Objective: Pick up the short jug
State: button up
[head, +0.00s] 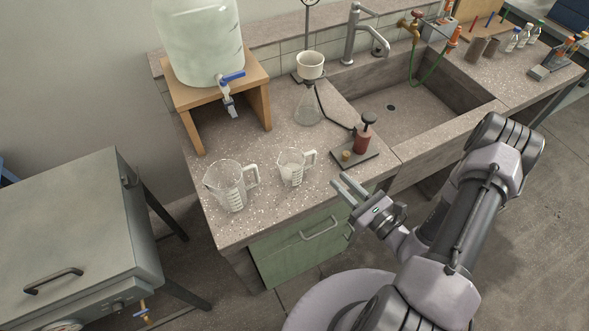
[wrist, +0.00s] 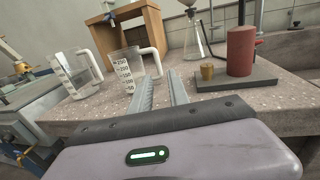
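The short jug (head: 291,168) is a clear measuring jug with a handle on its right, standing upright on the speckled bench. It also shows in the wrist view (wrist: 130,72), just beyond my fingers and slightly left of them. A taller clear jug (head: 229,186) stands to its left, seen too in the wrist view (wrist: 76,75). My gripper (head: 341,188) is at the bench's front edge, right of and nearer than the short jug. Its two fingers (wrist: 163,88) are apart with nothing between them, and it does not touch the jug.
A dark plate with a reddish cylinder (head: 362,138) and a small cork-coloured piece (head: 346,155) lies right of the short jug. A flask with a white funnel (head: 310,66) stands behind. A wooden stand (head: 255,105) holds a large water container. The sink (head: 400,100) is at right.

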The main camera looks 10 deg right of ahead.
jog(key=b+x, duration=0.1)
jog(key=x, duration=0.8)
jog(key=shift+w+a+f+b, duration=0.1)
jog(key=shift+b, duration=0.25)
jog(key=b+x, duration=0.1)
jog(key=x, duration=0.4)
jog(key=shift+a+b, duration=0.25)
jog(key=shift+b, duration=0.05)
grip_shut()
